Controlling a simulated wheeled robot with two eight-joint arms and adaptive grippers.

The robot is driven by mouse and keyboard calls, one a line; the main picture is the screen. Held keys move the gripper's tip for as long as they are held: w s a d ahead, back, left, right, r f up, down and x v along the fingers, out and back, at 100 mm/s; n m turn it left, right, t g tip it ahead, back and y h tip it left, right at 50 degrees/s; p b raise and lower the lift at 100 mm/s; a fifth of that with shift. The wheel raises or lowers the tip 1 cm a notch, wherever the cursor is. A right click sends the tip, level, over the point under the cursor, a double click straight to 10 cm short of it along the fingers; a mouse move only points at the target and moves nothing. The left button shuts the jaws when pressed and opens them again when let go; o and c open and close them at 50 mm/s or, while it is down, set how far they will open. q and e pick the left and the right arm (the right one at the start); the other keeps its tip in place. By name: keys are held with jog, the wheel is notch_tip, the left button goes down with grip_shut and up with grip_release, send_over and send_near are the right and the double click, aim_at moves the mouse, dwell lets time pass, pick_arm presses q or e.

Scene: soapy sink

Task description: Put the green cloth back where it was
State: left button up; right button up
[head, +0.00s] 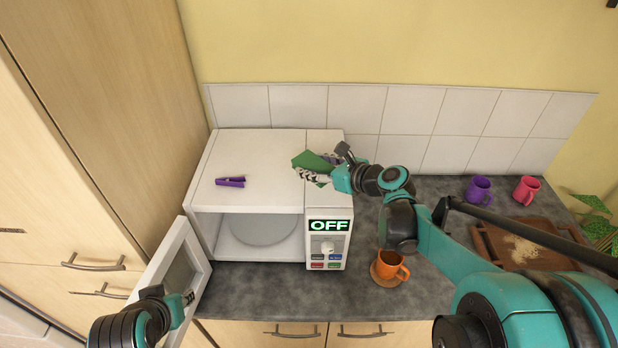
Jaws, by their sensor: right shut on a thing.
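The green cloth (312,161) is at the top right of the white microwave (262,149). My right gripper (318,178) is shut on the cloth, over the microwave's top. I cannot tell whether the cloth touches that surface. My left gripper (188,298) is low at the left, in front of the microwave's open door (190,262). Its fingers are small and I cannot tell whether they are open or shut.
A purple clip (230,182) lies on the microwave. An orange mug (390,266) stands on the counter at its right. A wooden board (490,248) with crumbs, a purple mug (479,190) and a pink mug (525,190) are farther right. The back middle counter is mostly clear.

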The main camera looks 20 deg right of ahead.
aim_at(309, 182)
jog(key=x, duration=0.2)
jog(key=shift+w+f, duration=0.3)
jog(key=shift+w, duration=0.05)
jog(key=shift+f, duration=0.2)
notch_tip(309, 182, down, 3)
jog(key=shift+f+b, duration=0.2)
jog(key=shift+b, duration=0.25)
jog(key=shift+f, duration=0.15)
jog(key=shift+f, duration=0.15)
jog(key=o, duration=1)
